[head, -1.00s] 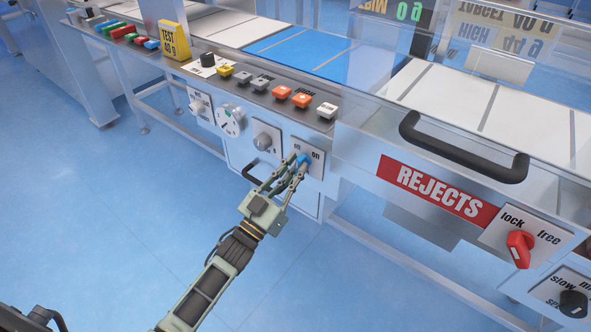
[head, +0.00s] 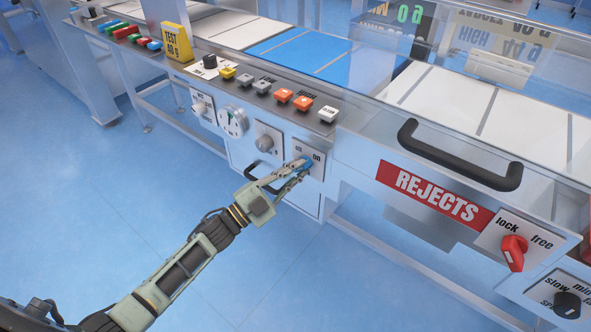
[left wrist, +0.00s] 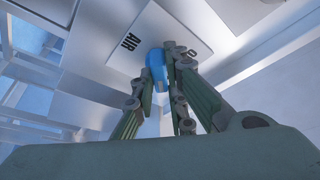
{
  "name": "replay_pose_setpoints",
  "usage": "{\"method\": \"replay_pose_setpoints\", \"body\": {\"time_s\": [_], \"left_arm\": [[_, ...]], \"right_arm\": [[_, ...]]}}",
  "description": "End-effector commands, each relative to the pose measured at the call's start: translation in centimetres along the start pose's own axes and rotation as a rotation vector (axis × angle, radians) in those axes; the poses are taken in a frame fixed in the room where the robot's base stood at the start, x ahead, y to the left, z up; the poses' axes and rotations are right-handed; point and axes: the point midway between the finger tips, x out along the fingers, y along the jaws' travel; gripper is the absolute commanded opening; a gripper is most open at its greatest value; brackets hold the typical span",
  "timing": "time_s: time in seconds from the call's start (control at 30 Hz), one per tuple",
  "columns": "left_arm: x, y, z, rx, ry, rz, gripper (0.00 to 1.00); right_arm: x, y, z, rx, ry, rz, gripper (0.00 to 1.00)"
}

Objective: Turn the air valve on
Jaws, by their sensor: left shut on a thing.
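The blue air valve handle (head: 307,162) sits on a small white plate with off and on labels (head: 312,152) on the machine's front. My left gripper (head: 300,167) is shut on the handle, reaching in from the lower left. The left wrist view shows the blue handle (left wrist: 156,64) at the fingertips of my left gripper (left wrist: 160,82), in front of the plate lettered AIR (left wrist: 165,35). The fingers cover part of the handle, so I cannot tell exactly which way it points. My right gripper is not in view.
A grey knob (head: 265,143) and a round dial (head: 233,121) are left of the valve. Buttons line the ledge above, including a white one (head: 327,114). A black bar handle (head: 460,160), the REJECTS sign (head: 434,196) and a red lock knob (head: 513,252) are to the right.

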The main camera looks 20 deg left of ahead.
Motion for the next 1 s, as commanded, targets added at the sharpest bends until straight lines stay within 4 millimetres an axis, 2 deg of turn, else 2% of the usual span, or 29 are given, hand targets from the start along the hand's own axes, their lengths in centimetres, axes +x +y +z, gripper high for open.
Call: {"method": "replay_pose_setpoints", "body": {"time_s": [0.57, 0.6, 0.8, 1.0], "left_arm": [[-0.07, 0.09, 0.1, 0.035, -0.003, 0.016, 0.0], [-0.07, 0.1, 0.1, 0.035, -0.003, 0.016, 0.13], [-0.05, 0.06, 0.07, 0.034, -0.002, 0.015, 0.31], [-0.02, 0.02, 0.03, 0.033, -0.001, 0.014, 0.31]], "right_arm": [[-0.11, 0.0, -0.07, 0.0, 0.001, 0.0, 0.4], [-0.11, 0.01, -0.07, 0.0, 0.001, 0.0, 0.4], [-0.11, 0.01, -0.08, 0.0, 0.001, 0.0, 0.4], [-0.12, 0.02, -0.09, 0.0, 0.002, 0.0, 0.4]]}}
